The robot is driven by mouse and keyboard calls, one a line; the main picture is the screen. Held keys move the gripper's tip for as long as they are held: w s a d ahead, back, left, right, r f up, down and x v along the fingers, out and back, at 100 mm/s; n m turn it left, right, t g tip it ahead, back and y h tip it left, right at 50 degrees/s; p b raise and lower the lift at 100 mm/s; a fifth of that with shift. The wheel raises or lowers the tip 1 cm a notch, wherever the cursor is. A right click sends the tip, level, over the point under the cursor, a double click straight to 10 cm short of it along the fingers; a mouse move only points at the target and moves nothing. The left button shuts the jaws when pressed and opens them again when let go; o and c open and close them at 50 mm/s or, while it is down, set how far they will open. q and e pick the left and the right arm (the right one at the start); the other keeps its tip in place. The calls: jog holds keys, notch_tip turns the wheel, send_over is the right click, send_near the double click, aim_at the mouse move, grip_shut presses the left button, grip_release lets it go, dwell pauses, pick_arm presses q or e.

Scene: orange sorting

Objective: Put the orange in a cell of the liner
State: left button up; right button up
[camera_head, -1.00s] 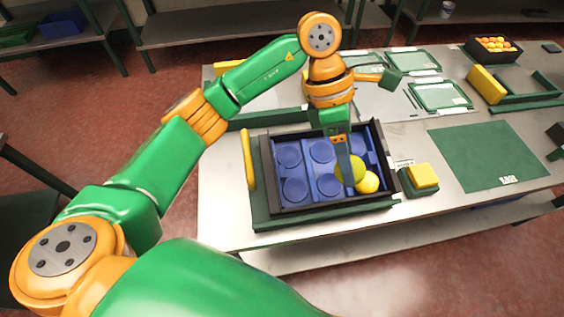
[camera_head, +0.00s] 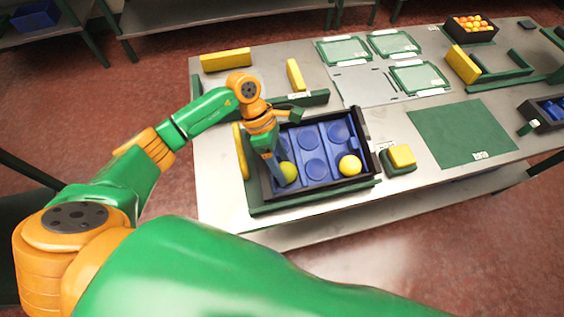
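A dark crate (camera_head: 369,139) on the table holds a blue liner (camera_head: 318,168) with round cells in two rows. A yellow fruit (camera_head: 350,165) sits in the near right cell. A yellow-green orange (camera_head: 289,172) is at the near left cell, partly hidden by my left gripper (camera_head: 282,178). My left gripper points down from above with its fingers at this orange and looks shut on it. Whether the orange touches the cell floor is hidden. My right gripper is out of view.
A yellow block on a green base (camera_head: 401,156) stands right of the crate, and a yellow bar (camera_head: 241,150) at its left. A green mat (camera_head: 462,133) lies farther right. A box of oranges (camera_head: 470,28) is at the back right. Green-framed trays (camera_head: 345,50) lie behind.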

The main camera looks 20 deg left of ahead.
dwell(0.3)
pick_arm(q)
jog(key=shift+w+a+r, duration=0.15)
jog(key=shift+a+r, duration=0.05)
jog(key=shift+r, duration=0.05)
jog(key=b+v, duration=0.4)
jog(key=v, duration=0.7)
jog(key=shift+w+a+r, duration=0.1)
jog(key=shift+a+r, duration=0.05)
jog(key=shift+r, duration=0.1)
